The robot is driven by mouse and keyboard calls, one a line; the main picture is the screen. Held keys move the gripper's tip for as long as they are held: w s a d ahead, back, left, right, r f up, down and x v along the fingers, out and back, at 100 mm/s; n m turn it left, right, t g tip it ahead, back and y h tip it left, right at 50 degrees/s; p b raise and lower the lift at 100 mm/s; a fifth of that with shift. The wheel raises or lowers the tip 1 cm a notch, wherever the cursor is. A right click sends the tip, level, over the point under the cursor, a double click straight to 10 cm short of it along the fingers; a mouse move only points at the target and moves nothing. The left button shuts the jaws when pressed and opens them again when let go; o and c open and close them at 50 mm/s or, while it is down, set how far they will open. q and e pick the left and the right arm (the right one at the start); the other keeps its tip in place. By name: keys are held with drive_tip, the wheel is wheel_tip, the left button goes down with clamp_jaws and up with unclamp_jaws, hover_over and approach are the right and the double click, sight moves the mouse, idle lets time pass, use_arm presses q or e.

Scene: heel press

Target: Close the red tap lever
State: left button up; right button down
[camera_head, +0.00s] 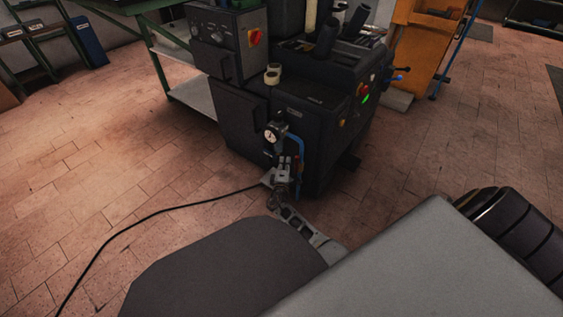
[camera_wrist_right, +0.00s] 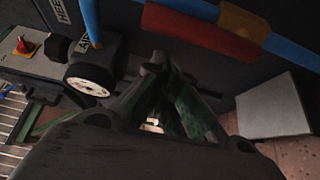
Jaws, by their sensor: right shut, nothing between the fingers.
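The red tap lever (camera_wrist_right: 200,30) shows in the right wrist view as a red bar lying along a blue pipe (camera_wrist_right: 290,50), with an orange-brass fitting (camera_wrist_right: 243,22) at its right end. In the head view the lever (camera_head: 296,163) is small and partly hidden beside the blue pipe (camera_head: 299,148) on the machine's front corner. My right gripper (camera_head: 284,163) is in front of that corner. In the wrist view its fingers (camera_wrist_right: 163,68) are shut and empty, just below the lever. I cannot tell whether they touch it. My left gripper is not in view.
A round gauge (camera_head: 270,135) sits just above my right gripper; it also shows in the wrist view (camera_wrist_right: 91,82). The dark machine (camera_head: 240,115) stands behind. A black cable (camera_head: 150,212) crosses the tiled floor.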

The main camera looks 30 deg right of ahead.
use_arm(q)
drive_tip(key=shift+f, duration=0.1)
use_arm(e)
drive_tip(key=shift+s+d, duration=0.4)
drive_tip(key=shift+s, duration=0.25)
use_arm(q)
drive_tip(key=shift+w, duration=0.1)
